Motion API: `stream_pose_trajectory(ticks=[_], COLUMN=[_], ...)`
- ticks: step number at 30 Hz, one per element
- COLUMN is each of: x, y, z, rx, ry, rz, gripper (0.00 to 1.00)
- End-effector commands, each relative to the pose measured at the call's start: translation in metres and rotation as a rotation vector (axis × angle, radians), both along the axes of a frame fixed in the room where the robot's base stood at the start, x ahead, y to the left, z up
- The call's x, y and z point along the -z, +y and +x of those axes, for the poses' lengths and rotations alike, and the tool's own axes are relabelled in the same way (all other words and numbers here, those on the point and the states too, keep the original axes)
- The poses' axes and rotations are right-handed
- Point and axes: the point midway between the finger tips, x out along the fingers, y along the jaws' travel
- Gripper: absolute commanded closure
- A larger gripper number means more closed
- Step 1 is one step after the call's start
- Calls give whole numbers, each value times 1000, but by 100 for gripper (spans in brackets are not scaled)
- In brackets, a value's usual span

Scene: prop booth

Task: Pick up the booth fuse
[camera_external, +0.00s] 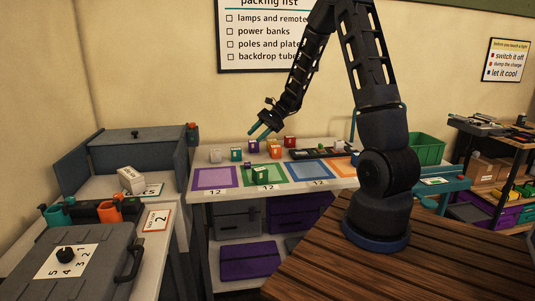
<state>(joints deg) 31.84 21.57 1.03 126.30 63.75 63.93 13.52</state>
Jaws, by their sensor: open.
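A green block (261,174) stands on the green-framed mat (284,185). I cannot tell which of these small items, if any, is the booth fuse.
A purple mat (215,178), a blue mat (309,172) and an orange mat (342,166) lie along the table front. A black tray (312,153) lies behind them. A grey case (75,262) and an open grey box (137,141) stand left. A green bin (427,148) is right.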

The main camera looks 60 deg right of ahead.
Motion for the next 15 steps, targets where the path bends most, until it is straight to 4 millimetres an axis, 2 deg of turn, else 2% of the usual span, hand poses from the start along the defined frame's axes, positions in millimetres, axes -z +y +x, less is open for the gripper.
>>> stream_pose_trajectory(ticks=[1, 6, 15], x=[14, 52, 122], y=[-11, -45, -105], z=[5, 22, 38], rx=[45, 194, 442], ry=[19, 69, 141], rz=[33, 142, 313], gripper=[59, 59, 59])
